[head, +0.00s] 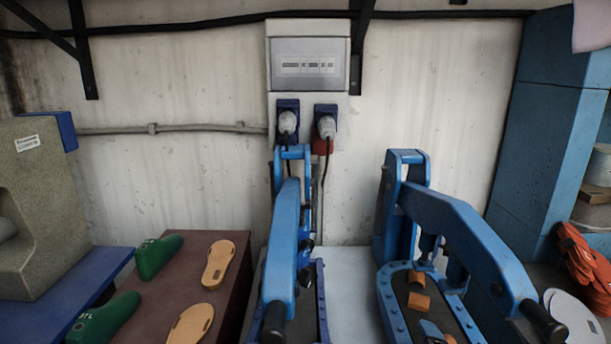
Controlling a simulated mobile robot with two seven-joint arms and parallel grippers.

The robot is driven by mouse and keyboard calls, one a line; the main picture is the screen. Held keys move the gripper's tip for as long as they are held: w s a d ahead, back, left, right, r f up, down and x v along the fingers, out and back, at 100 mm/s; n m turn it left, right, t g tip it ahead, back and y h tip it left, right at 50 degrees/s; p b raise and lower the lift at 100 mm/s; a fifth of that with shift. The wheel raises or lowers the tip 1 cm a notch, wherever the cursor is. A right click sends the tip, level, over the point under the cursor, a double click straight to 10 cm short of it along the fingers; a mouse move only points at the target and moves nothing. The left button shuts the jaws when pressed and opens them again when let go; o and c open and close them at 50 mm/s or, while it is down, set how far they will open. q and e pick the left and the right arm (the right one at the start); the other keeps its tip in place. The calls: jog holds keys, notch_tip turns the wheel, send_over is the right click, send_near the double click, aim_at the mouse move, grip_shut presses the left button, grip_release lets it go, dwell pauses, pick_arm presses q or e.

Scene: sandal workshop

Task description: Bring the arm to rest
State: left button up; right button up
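Neither of my grippers shows in the head view, and I cannot make out any part of my arms. A blue lever press (284,245) stands in the middle, its long lever with a black grip pointing toward me. A second blue press (470,238) stands to its right, its lever slanting down to the right to a black grip. Orange-brown pieces (418,302) lie on the oval bed of the right press. The bed of the middle press is partly hidden behind its lever.
At left, green shoe lasts (157,256) and tan soles (218,264) lie on a brown surface (184,279), beside a speckled grey machine (42,215). Orange gloves (584,262) and pale sole shapes (573,316) lie at right. A wall box (308,65) has plugs below.

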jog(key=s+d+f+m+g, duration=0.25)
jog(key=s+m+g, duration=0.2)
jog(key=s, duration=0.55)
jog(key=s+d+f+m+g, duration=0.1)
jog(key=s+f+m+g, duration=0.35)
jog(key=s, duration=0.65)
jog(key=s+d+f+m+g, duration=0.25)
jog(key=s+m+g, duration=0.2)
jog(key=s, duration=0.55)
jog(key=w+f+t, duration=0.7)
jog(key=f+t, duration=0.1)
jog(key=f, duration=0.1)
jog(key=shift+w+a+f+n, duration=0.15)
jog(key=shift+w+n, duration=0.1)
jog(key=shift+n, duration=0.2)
